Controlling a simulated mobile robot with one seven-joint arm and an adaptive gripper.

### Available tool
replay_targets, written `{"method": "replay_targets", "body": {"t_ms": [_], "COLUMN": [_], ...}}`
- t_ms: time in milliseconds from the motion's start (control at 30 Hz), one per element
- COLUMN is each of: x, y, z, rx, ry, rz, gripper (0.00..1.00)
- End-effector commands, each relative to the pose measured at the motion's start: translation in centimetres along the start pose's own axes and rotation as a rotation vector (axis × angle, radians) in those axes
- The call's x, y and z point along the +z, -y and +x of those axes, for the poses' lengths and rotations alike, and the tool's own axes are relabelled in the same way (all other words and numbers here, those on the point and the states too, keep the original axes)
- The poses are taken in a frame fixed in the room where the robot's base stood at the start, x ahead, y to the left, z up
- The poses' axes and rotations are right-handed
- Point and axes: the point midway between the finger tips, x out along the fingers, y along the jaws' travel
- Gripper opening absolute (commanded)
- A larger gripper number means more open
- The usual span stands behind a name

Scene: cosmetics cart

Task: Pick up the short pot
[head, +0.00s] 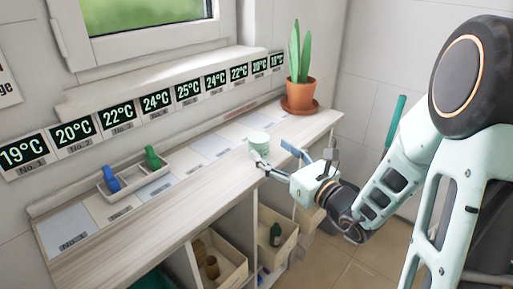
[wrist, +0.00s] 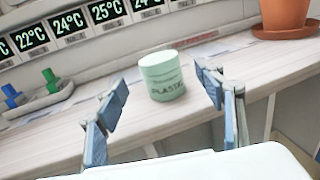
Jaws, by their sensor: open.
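The short pot is a pale green, lidded cylinder with dark lettering. It stands upright on the wooden counter in the head view (head: 259,143) and in the middle of the wrist view (wrist: 162,76). My gripper (head: 273,158) is at the counter's front edge, close to the pot. In the wrist view my gripper (wrist: 158,95) is open, with one blue-padded finger to the left of the pot and one to the right. The pot stands between and slightly beyond the fingertips, and I see no contact. Its far side is hidden.
A potted plant (head: 300,93) stands on a saucer to the right on the counter (head: 190,203). A tray (head: 160,187) with a blue and a green item is at the left. Temperature displays (head: 157,102) line the back. Bins (head: 278,235) sit below.

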Motion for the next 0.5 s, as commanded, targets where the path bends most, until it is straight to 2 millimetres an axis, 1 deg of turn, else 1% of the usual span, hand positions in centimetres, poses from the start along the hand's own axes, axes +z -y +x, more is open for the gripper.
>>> {"method": "replay_targets", "body": {"t_ms": [33,267,400,500], "x": [-0.1,-0.1,-0.1,-0.1], "y": [0.0,-0.1,-0.1,-0.1], "z": [0.7,2.5,4.8,6.0], "rx": [0.002,0.001,0.001,0.002], "ry": [0.001,0.000,0.001,0.000], "rz": [0.000,0.000,0.000,0.000], "gripper": [0.63,0.63,0.63,0.63]}}
